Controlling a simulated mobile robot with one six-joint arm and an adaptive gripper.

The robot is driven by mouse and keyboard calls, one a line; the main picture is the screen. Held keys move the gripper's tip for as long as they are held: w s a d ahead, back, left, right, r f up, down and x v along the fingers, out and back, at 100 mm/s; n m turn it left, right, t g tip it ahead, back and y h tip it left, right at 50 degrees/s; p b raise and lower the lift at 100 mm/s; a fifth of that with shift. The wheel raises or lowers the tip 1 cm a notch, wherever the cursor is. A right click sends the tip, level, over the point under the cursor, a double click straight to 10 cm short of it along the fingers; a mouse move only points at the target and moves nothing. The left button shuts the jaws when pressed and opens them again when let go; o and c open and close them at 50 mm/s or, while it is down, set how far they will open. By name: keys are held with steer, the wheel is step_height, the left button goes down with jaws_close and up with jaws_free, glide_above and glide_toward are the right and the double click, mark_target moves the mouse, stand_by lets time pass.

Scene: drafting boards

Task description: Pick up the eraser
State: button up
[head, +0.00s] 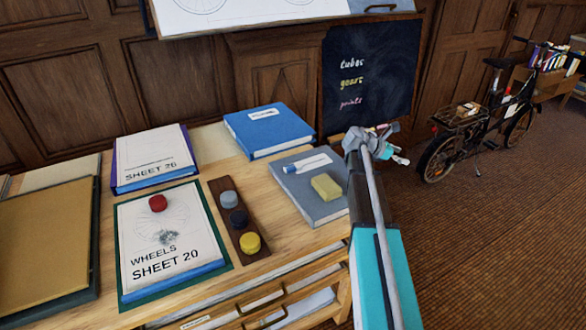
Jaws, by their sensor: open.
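A yellow-green block that looks like the eraser (326,187) lies on a grey book or folder (304,205) at the right end of the wooden table. My gripper (398,144) is to the right of and above the eraser in the picture, apart from it. It is open, with nothing seen between its fingers. My arm runs up along the table's right side and covers part of that edge. The eraser is in plain view.
A blue binder (268,130) lies behind the grey book. A brown strip (233,222) with grey, dark and yellow round pieces is to its left. A sheet stack (140,240) carries a red piece (157,203). A blackboard (369,75) stands behind; drawers (272,299) are below.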

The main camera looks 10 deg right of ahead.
steer(key=w+a+r+m+y+p, duration=0.1)
steer(key=a+r+m+y+p, duration=0.3)
steer(key=a+m+p, duration=0.3)
steer(key=w+a+r+m+t+y+p, duration=0.1)
steer(key=a+r+m+y+p, duration=0.3)
steer(key=a+m+p, duration=0.4)
steer(key=w+a+r+m+y+p, duration=0.3)
steer(key=a+m+p, duration=0.5)
steer(key=a+m, duration=0.8)
steer(key=a+r+y, duration=0.1)
steer(key=a+y, duration=0.1)
steer(key=a, duration=0.2)
steer(key=shift+a+r+m, duration=0.15)
steer(key=shift+a+m, duration=0.2)
steer(key=shift+m, duration=0.05)
steer(key=shift+f, duration=0.2)
steer(key=b, duration=0.8)
glide_above(294, 166)
step_height(294, 166, down, 8)
steer(key=shift+f, duration=0.15)
